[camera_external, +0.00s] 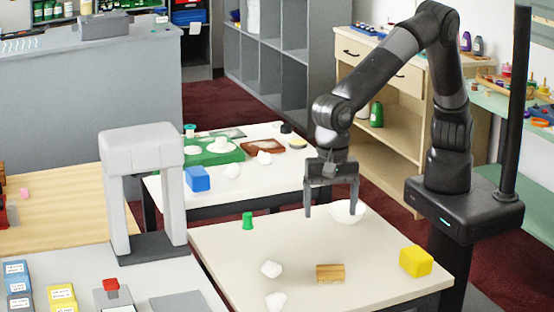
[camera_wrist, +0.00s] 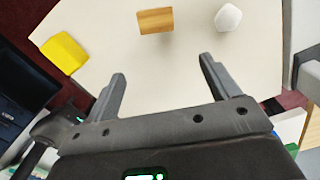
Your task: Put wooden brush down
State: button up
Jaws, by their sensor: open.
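The wooden brush (camera_external: 330,273) looks like a small tan wooden block and lies on the near white table (camera_external: 225,244), toward its front edge. It also shows at the top of the wrist view (camera_wrist: 155,20), beyond my fingertips. My gripper (camera_external: 331,212) hangs above the table with its fingers pointing down, farther back than the brush and apart from it. In the wrist view my gripper (camera_wrist: 162,70) has its two fingers spread wide, with only table surface between them. It is open and empty.
A white bowl (camera_external: 346,211) is partly behind my gripper's finger. A green cup (camera_external: 247,221) stands at the back left. A grey stand (camera_external: 117,205) rises left of the table.

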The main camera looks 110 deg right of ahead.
jog(key=s+d+r+n+t+y, duration=0.1)
jog(key=s+d+r+n, duration=0.5)
jog(key=d, duration=0.3)
jog(key=s+d+r+n+t, duration=0.1)
jog(key=s+d+r+n, duration=0.3)
jog(key=s+d+r, duration=0.3)
jog(key=s+d+n+t, duration=0.1)
jog(key=s+d+n, duration=0.4)
jog(key=s, duration=0.3)
jog(key=s+d+n+t+h, duration=0.1)
jog(key=s+d+n+t, duration=0.1)
jog(key=s+d+n, duration=0.3)
jog(key=s+n, duration=0.1)
jog(key=s, duration=0.2)
jog(key=shift+s+r, duration=0.4)
